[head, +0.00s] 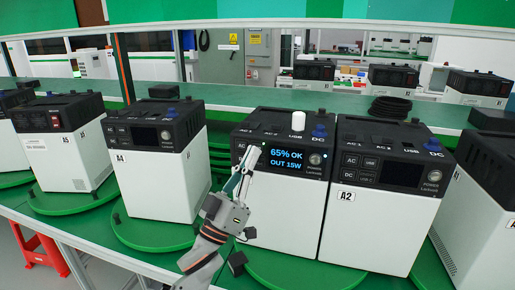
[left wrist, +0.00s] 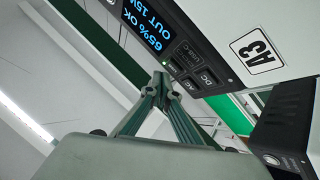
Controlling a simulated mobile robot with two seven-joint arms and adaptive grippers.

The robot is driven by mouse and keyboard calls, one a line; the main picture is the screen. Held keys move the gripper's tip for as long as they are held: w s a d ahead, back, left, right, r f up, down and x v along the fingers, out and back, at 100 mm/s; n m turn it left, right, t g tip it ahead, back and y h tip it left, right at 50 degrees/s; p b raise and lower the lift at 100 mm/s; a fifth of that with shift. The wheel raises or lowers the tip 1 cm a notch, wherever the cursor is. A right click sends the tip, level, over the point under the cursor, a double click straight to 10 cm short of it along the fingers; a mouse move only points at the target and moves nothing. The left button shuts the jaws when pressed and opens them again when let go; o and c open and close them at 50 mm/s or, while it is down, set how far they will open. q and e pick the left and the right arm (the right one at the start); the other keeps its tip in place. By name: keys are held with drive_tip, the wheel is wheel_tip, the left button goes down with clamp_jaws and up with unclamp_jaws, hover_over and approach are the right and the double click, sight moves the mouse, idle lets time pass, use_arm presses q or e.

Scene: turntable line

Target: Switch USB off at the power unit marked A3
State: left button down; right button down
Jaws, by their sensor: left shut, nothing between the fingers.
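The power unit marked A3 (head: 281,215) stands on a green turntable, its lit screen (head: 287,160) reading 65% OK, OUT 15W. Its A3 label (left wrist: 257,52) shows upside down in the left wrist view, hidden behind my gripper in the head view. Its button block (left wrist: 189,68) has AC, DC, USB and USB-C keys. A green light shows by the keys. A white plug (head: 298,121) stands on top at the USB marking, a blue one (head: 319,131) beside it. My left gripper (head: 248,160) is shut and empty, its tips (left wrist: 161,80) close to the keys; contact cannot be told.
Unit A2 (head: 372,225) stands close on the right with a dark screen. Unit A4 (head: 165,180) and unit A5 (head: 62,155) stand to the left. More units (head: 392,82) and a black cable coil (head: 390,107) are behind. A red stool (head: 42,250) is at lower left.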

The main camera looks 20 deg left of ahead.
use_arm(q)
drive_tip(key=shift+w, duration=0.1)
idle(0.6)
drive_tip(key=shift+w, duration=0.35)
drive_tip(key=shift+w, duration=0.3)
idle(0.7)
drive_tip(key=shift+s+p, duration=0.15)
drive_tip(key=shift+p, duration=0.15)
drive_tip(key=shift+s+p, duration=0.3)
drive_tip(key=shift+s, duration=0.3)
drive_tip(key=s+p, duration=0.2)
drive_tip(key=s, duration=0.3)
drive_tip(key=shift+a, duration=0.1)
